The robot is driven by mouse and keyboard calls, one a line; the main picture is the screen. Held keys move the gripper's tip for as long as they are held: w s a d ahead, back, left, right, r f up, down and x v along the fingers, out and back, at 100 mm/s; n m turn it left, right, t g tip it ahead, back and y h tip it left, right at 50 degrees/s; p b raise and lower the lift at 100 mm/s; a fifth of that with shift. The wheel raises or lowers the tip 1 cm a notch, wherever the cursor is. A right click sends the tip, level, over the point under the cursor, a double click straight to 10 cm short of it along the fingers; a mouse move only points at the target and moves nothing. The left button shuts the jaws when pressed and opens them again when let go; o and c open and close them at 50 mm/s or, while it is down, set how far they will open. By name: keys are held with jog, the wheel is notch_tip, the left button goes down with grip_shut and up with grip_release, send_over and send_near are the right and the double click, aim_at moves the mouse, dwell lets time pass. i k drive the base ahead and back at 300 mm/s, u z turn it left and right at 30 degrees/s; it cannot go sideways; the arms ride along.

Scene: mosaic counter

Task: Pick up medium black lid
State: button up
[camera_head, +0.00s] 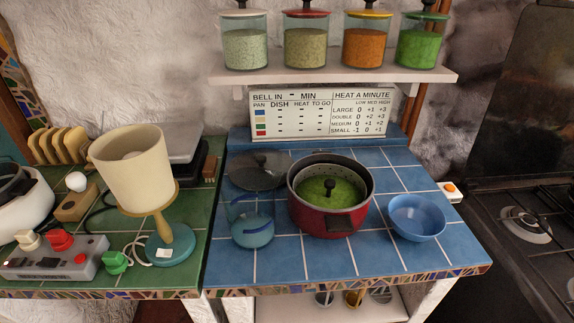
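A dark, see-through round lid (258,170) with a small black knob lies on the blue tiled counter (310,260), left of the red pot. It appears to be the black lid; its size class cannot be told. The red pot (345,222) has a dark rim, and a green round thing (347,193) with a black knob sits inside it. My gripper is not in view.
A light-blue glassy vessel (252,232) stands just in front of the dark lid, and a blue bowl (416,218) is right of the pot. A lamp (135,170) stands on the green counter at left. Jars line the shelf (330,77) above. The blue counter's front strip is clear.

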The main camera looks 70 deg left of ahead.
aim_at(268, 159)
jog(key=k, duration=1.15)
jog(key=u, duration=2.15)
jog(key=i, duration=0.25)
jog(key=u, duration=0.05)
